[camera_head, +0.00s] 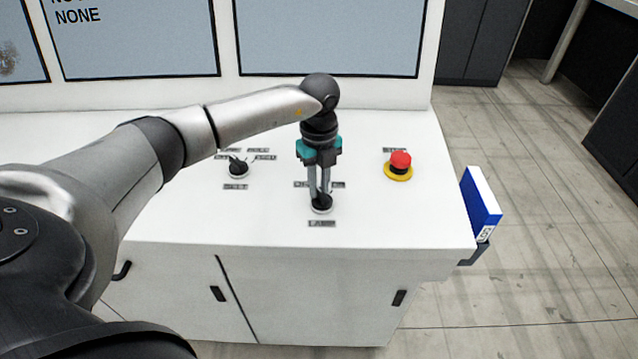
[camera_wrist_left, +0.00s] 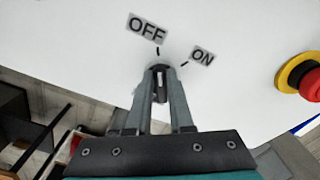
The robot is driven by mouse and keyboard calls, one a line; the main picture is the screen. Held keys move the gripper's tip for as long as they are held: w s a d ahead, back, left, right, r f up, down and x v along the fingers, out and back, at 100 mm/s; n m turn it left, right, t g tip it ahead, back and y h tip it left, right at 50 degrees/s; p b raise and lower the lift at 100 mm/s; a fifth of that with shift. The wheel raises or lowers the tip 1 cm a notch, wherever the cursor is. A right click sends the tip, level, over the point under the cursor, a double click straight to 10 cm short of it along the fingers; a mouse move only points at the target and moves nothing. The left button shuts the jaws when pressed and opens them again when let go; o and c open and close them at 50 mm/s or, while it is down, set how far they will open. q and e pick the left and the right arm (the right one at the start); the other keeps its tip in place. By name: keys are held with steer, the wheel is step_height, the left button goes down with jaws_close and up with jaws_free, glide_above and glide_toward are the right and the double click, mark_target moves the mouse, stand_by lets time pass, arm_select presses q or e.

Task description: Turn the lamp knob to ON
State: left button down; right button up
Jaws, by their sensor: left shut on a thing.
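The black lamp knob (camera_head: 322,207) is on the white console top, above a label reading LAMP. My left gripper (camera_head: 320,194) points down over it, and its fingers are shut on the knob. In the left wrist view the knob (camera_wrist_left: 159,76) sits between the two fingertips, which hide its sides. The OFF label (camera_wrist_left: 147,28) and the ON label (camera_wrist_left: 202,56) lie beyond it, each with a short tick. The pale line on the knob appears to point toward the OFF tick. My right gripper is out of view.
Another black knob (camera_head: 238,167) is to the left on the console (camera_head: 420,222). A red emergency button (camera_head: 400,160) on a yellow base stands to the right. A blue and white box (camera_head: 480,203) hangs at the console's right edge. Screens rise behind.

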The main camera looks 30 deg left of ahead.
arm_select(q)
steer(key=shift+m, duration=0.3)
steer(key=m, duration=0.1)
steer(key=m+b, duration=0.1)
steer(key=m, duration=0.1)
steer(key=m+b, duration=0.1)
steer(key=m, duration=0.1)
steer(key=shift+w+d, duration=0.25)
steer(key=shift+w, duration=0.05)
steer(key=m, duration=0.2)
steer(key=m+b, duration=0.1)
steer(key=m, duration=0.3)
steer(key=shift+w+d+b, duration=0.15)
steer(key=shift+d+b, duration=0.2)
steer(key=shift+b, duration=0.05)
steer(key=shift+m, duration=0.4)
steer(key=c, duration=0.8)
jaws_free()
steer(key=shift+r, duration=0.1)
step_height(320, 180, up, 15)
steer(key=b, duration=0.1)
